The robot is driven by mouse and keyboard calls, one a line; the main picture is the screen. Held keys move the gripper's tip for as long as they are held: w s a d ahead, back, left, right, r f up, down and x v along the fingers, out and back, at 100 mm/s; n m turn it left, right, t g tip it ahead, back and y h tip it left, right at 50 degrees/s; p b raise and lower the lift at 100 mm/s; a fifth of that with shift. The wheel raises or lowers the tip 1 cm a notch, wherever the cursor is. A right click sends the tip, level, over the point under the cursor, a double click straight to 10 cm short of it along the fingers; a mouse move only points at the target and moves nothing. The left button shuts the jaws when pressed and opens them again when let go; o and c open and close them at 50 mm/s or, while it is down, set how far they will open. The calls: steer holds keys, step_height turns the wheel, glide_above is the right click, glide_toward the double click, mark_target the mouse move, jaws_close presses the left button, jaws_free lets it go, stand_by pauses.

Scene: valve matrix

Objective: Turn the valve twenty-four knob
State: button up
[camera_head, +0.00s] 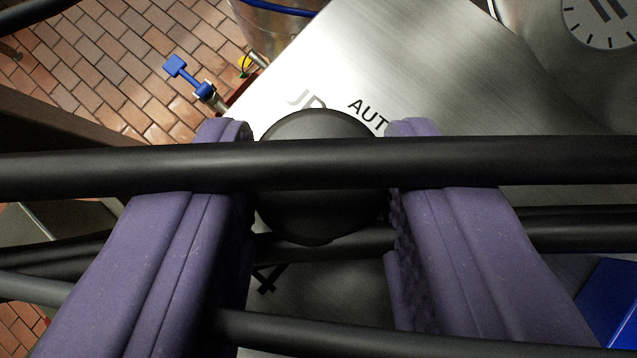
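A round black knob (318,215) stands out from a brushed-metal panel (395,62) in the middle of the view. My gripper (320,130) has its two purple fingers apart, one on each side of the knob. The knob fills almost all the room between them. I cannot tell whether the fingers press on it. Black letters reading "AUT" and paler grey letters show on the panel just past the knob. A black mark shows below it. No valve number is readable. A thick black bar crosses in front of the fingers and part of the knob.
More black bars or hoses cross below the knob. A gauge dial (605,18) is at the top right. A blue-handled lever (188,75) is at the upper left over the brick floor (120,60). A blue part (612,305) is at the lower right.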

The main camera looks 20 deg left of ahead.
steer(key=o, duration=1)
steer(key=shift+o, duration=0.2)
steer(key=p+v, duration=0.2)
steer(key=v, duration=0.5)
steer(key=shift+s+d+r, duration=0.15)
steer(key=shift+s+r, duration=0.1)
steer(key=shift+s, duration=0.05)
